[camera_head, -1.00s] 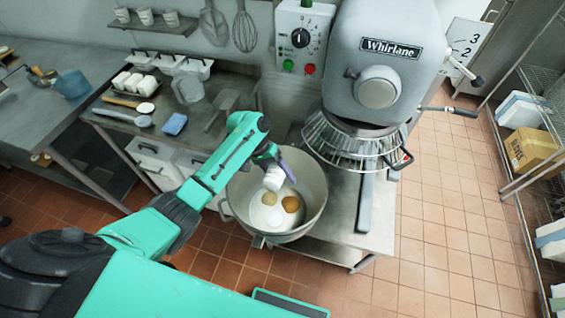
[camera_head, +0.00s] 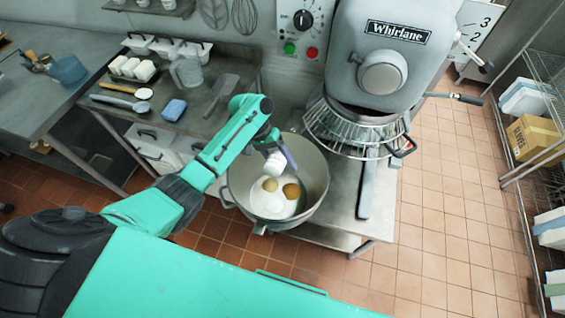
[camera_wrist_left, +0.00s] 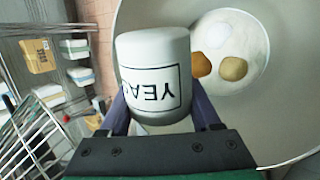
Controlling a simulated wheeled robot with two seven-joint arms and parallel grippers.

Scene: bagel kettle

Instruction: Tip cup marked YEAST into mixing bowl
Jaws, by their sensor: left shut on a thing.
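The YEAST cup (camera_head: 273,163) is small and white. In the left wrist view the cup (camera_wrist_left: 153,62) shows its boxed black lettering upside down, with the last letter hidden. My left gripper (camera_head: 277,152) is shut on the cup, with a purple finger on each side of it in the wrist view (camera_wrist_left: 162,112). The cup is over the mixing bowl (camera_head: 316,190), tilted, inside the rim's outline. Its contents are not visible. White powder with a tan heap (camera_head: 270,184), an orange-brown heap (camera_head: 291,190) and a white heap (camera_head: 275,206) lies in the bowl. My right gripper is out of view.
The Whirlane mixer (camera_head: 385,75) and its wire guard (camera_head: 350,135) stand close to the right of the bowl. A steel bench (camera_head: 205,118) at the left holds white tubs, a clear jug (camera_head: 186,73), a blue sponge (camera_head: 174,109) and utensils. Shelves stand at far right.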

